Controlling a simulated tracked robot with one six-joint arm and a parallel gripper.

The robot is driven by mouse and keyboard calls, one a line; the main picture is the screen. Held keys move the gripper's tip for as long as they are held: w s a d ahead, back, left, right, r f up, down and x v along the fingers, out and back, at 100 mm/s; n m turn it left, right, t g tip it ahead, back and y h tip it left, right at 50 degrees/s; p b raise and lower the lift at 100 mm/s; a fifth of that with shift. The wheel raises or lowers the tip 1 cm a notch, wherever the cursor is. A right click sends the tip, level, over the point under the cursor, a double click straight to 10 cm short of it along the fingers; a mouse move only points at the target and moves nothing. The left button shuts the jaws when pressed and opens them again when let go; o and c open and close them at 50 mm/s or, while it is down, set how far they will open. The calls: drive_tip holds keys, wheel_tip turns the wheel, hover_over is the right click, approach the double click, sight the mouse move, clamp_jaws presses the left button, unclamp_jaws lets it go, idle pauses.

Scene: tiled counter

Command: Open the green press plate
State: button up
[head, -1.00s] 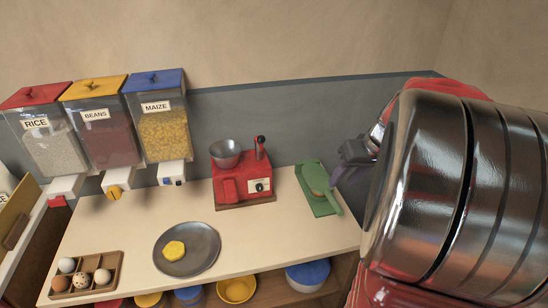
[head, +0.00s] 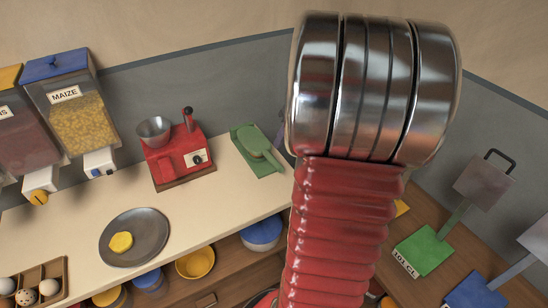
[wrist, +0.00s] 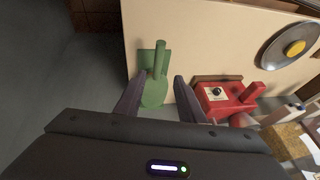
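The green press (head: 258,149) stands at the right end of the counter in the head view. Its green plate appears to lie down over the base, with the handle pointing toward the counter's front edge. In the wrist view, the round green press plate (wrist: 154,94) and its upright-looking handle (wrist: 160,57) show between my fingers. My gripper (wrist: 160,76) is open and empty, and it appears apart from the press. In the head view my arm hides most of my gripper.
A red machine (head: 178,156) with a metal bowl stands left of the press. A dark plate (head: 150,243) with a yellow piece lies farther left. Dispensers (head: 78,118) hang on the wall. Green (head: 424,252) and blue (head: 478,292) long-handled items are at the right.

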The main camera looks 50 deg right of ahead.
sight(272, 161)
drive_tip(key=x, duration=1)
drive_tip(key=shift+w+f, duration=0.1)
drive_tip(key=shift+f, duration=0.15)
clamp_jaws()
drive_tip(key=shift+a, duration=0.1)
